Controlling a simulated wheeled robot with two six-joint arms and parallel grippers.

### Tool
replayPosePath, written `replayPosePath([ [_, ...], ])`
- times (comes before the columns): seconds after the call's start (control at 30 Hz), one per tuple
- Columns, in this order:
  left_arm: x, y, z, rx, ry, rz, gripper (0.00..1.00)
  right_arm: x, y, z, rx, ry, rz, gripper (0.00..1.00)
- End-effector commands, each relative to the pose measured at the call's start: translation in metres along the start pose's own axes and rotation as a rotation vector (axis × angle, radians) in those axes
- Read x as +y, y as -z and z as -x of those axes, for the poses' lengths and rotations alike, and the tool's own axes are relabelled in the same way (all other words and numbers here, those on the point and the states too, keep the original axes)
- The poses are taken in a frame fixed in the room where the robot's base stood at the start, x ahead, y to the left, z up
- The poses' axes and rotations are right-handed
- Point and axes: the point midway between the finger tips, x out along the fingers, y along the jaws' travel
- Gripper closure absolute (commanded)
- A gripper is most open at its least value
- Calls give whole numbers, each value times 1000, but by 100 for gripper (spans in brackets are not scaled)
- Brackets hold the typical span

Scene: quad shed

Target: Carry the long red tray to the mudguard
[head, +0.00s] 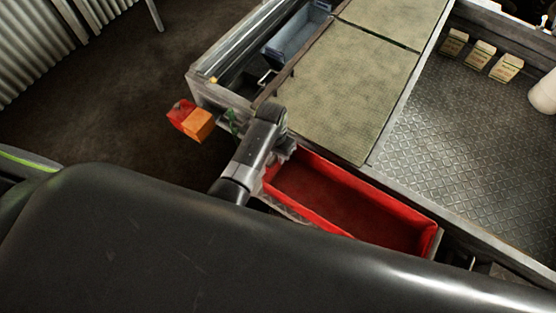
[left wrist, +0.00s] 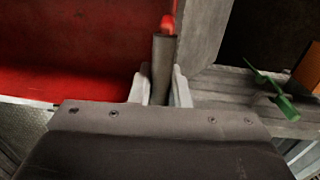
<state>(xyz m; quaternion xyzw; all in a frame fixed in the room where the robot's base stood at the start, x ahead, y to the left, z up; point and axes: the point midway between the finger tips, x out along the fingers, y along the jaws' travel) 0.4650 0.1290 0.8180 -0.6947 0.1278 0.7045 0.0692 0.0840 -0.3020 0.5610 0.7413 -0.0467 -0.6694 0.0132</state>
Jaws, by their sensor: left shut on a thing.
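The long red tray (head: 345,200) is open-topped and looks empty, lying at a slant in the middle of the head view. My left gripper (head: 284,150) is at its left end. In the left wrist view the fingers (left wrist: 161,88) are closed on a thin dark upright edge at the end of the tray (left wrist: 70,50). I cannot tell whether the tray is lifted or resting. A large black glossy curved panel (head: 200,250), which looks like the mudguard, fills the front and hides part of my left arm. My right gripper is out of view.
Behind the tray are beige mats (head: 350,80) and a blue-grey bin (head: 295,35). A diamond-plate floor (head: 460,130) at right carries small boxes (head: 480,53) and a white rounded object (head: 544,92). An orange-red lamp (head: 192,121) sticks out left of my gripper. The panel's visible top is bare.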

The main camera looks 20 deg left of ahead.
Motion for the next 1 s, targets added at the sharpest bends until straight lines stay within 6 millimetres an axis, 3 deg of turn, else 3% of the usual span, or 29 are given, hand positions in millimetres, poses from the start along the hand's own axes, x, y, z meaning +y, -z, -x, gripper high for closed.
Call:
replayPosePath([
  [0.4, -1, 2, -37, 3, -6, -1, 100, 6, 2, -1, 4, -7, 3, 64],
  [0.87, -2, 1, -44, 3, -6, 0, 100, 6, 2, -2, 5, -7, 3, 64],
  [0.9, -4, 0, -45, 1, -1, 0, 81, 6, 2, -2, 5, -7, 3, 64],
  [1.0, -4, 0, -44, 1, -1, 0, 68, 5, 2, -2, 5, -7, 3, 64],
])
